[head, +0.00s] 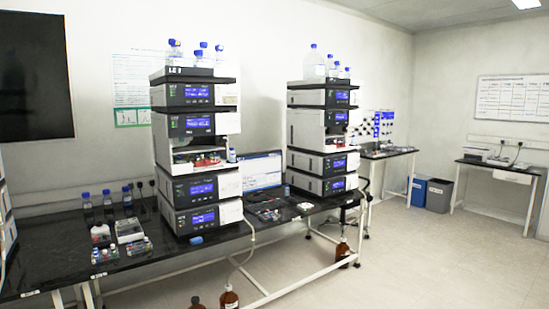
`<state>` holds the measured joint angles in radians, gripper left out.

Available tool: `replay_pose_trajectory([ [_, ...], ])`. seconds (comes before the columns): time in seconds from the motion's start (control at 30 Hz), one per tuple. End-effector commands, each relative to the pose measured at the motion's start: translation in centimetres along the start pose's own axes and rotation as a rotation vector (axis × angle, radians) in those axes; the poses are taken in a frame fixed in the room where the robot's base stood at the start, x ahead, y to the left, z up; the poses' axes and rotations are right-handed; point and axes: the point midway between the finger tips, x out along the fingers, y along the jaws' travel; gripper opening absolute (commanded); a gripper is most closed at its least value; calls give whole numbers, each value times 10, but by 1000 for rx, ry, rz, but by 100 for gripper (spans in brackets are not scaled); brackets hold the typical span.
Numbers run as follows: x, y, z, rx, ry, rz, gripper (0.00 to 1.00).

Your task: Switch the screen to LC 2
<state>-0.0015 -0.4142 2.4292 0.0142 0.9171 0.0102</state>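A computer screen (262,170) stands on the black bench between two instrument stacks. It is lit, with a pale window and a blue band, but its text is too small to read. The left stack (190,150) carries a white label starting with "LC"; its number is not clear. The right stack (322,140) shows no label that I can read. Both stacks have lit blue displays on their modules. Small dark items lie on the bench in front of the screen; I cannot tell whether a keyboard or mouse is among them. My gripper is not in view.
The black bench (65,240) runs along the wall, with several blue-capped bottles and racks at its left. Brown bottles (229,297) stand on the floor below it. Blue and grey bins (438,195) stand near a small table at the right. The right floor is open.

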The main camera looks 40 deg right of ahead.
Motion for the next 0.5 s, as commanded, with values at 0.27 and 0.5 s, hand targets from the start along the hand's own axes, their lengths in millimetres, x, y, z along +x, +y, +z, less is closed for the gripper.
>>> replay_pose_trajectory([
  [0.27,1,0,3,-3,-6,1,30],
  [0.5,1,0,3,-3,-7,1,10],
])
